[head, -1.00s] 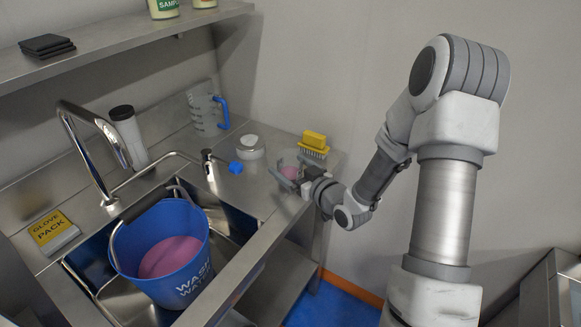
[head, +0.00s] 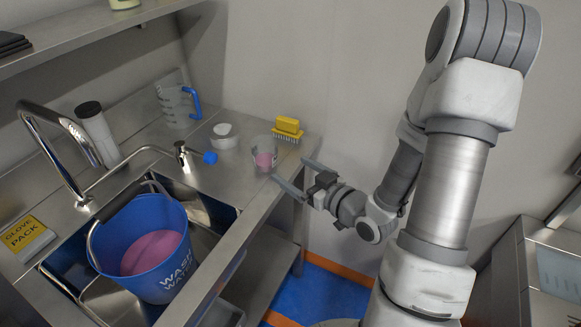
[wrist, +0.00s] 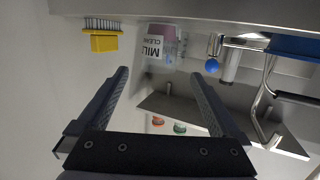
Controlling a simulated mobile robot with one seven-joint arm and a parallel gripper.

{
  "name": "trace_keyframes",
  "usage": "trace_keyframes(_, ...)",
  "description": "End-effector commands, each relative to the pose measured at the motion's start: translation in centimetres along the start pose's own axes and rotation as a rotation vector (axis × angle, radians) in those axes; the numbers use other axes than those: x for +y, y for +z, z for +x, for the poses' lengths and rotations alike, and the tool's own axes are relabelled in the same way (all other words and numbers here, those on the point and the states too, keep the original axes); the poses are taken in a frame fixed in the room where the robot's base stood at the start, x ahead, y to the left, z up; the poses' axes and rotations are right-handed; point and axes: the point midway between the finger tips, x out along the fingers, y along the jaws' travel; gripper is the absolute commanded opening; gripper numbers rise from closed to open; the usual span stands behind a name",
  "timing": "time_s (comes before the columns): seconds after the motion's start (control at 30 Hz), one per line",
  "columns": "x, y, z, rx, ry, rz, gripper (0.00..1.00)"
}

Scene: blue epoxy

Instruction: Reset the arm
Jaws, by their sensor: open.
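My gripper (head: 298,177) is open and empty at the front edge of the counter, in front of a clear cup with pink liquid (head: 264,155). In the wrist view, the two fingers of my gripper (wrist: 160,92) stand wide apart with nothing between them. The cup (wrist: 163,45) shows beyond the fingertips there, with a label partly reading "MIL" and "CLEAN". It stands on the counter apart from the fingers. My arm reaches in from the right side of the head view.
A yellow brush (head: 287,128) stands behind the cup. A blue bucket (head: 150,245) of pink liquid sits in the sink below a tall faucet (head: 62,150). A measuring jug (head: 178,105) and a white round container (head: 224,136) stand at the back. Clear floor lies right of the counter.

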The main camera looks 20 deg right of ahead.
Motion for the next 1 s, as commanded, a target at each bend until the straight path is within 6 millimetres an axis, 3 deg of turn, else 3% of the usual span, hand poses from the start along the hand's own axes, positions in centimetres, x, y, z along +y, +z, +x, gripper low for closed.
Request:
trace_keyframes(0.37,0.0,0.0,0.0,-0.001,0.001,-0.002,1.0)
trace_keyframes(0.57,1.1,-0.6,0.5,-0.079,0.035,-0.061,1.0)
trace_keyframes(0.77,3.9,-2.4,0.7,-0.252,0.147,-0.161,1.0)
trace_keyframes(1.0,6.7,-6.5,-0.7,-0.414,0.311,-0.198,1.0)
